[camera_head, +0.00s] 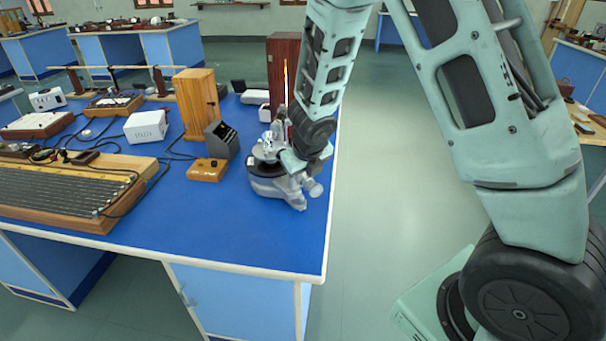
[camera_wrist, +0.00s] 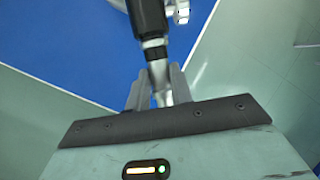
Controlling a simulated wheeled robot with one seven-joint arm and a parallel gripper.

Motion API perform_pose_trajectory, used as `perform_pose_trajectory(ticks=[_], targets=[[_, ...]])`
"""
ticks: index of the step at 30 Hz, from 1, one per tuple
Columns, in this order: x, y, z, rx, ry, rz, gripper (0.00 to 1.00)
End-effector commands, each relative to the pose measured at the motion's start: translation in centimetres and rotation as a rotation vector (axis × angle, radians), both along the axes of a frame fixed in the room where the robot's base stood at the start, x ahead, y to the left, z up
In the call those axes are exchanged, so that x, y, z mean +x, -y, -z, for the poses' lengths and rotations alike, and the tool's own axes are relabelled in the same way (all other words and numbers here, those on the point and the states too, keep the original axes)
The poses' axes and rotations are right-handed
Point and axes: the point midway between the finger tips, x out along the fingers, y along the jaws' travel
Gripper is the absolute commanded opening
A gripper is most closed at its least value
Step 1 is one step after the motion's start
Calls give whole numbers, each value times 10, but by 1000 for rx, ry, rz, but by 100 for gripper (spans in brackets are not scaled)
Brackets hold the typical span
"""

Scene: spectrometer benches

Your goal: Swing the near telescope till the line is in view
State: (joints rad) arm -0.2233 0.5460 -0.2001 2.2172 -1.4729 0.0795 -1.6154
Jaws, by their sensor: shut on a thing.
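The spectrometer (camera_head: 268,184) stands on the blue bench near its right edge, with a grey base and a round table. Its near telescope (camera_head: 313,187) points toward the front right, its end close to the bench's edge. My gripper (camera_head: 294,160) comes down from above over this telescope and partly hides it. In the wrist view, my gripper (camera_wrist: 158,92) is shut on the telescope, whose black and silver tube (camera_wrist: 149,20) runs up between the fingers. The gripped part is partly hidden by the fingers.
A small dark screen box (camera_head: 222,139) and a wooden block (camera_head: 208,170) stand left of the spectrometer. A tall dark-red housing with a glowing slit (camera_head: 285,76) stands behind it. The floor (camera_head: 390,190) right of the bench is clear.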

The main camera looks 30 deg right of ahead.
Motion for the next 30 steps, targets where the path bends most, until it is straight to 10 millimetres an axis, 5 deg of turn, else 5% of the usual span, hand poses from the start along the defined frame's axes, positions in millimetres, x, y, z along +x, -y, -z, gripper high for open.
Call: perform_pose_trajectory(ticks=[2, 3, 6, 17, 30], targets=[[0, 0, 0, -1, 0, 0, 0], [0, 0, 0, -1, 0, 0, 25], [0, 0, 0, -1, 0, 1, 44], [-2, -1, -8, 1, 1, 2, 44], [-36, -15, -97, 1, 2, 2, 44]])
